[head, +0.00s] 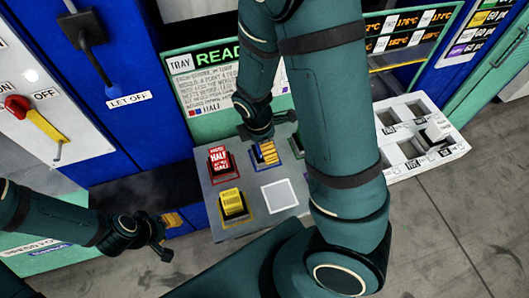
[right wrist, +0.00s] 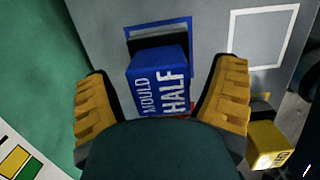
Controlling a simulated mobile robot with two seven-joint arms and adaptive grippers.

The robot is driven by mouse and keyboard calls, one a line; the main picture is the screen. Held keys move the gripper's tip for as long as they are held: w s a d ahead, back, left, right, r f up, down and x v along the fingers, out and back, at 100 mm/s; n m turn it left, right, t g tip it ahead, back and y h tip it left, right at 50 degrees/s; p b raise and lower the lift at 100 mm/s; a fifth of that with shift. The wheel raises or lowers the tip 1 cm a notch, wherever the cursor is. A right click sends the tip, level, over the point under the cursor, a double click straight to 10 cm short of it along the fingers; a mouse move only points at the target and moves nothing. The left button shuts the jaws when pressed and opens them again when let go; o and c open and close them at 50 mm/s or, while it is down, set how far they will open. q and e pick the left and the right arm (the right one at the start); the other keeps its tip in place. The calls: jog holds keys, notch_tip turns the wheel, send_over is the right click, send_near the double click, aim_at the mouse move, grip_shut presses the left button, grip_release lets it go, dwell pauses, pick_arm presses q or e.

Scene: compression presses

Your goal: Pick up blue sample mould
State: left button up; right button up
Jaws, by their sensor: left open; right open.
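The blue sample mould (right wrist: 158,80) stands on the grey tray board in the right wrist view, by a blue outlined square, with "MOULD HALF" in white on it. My right gripper (right wrist: 162,90) is open, with a yellow-padded finger on each side of the mould. Gaps show between the mould and both fingers. In the head view this gripper (head: 266,152) is over the board and mostly hides the blue mould. My left gripper (head: 160,236) is open and empty at the lower left, apart from the board.
A red mould (head: 221,160) and a yellow mould (head: 232,204) stand on the board (head: 252,218) beside an empty white-outlined square (head: 279,195). A white tray with compartments (head: 455,150) lies to the right. A green "READ…" sign (head: 215,58) rises behind. My arm hides part of the board.

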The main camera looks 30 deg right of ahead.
jog(key=shift+d+f, duration=0.1)
jog(key=shift+f, duration=0.5)
jog(key=c, duration=1.4)
jog(key=shift+r, duration=0.15)
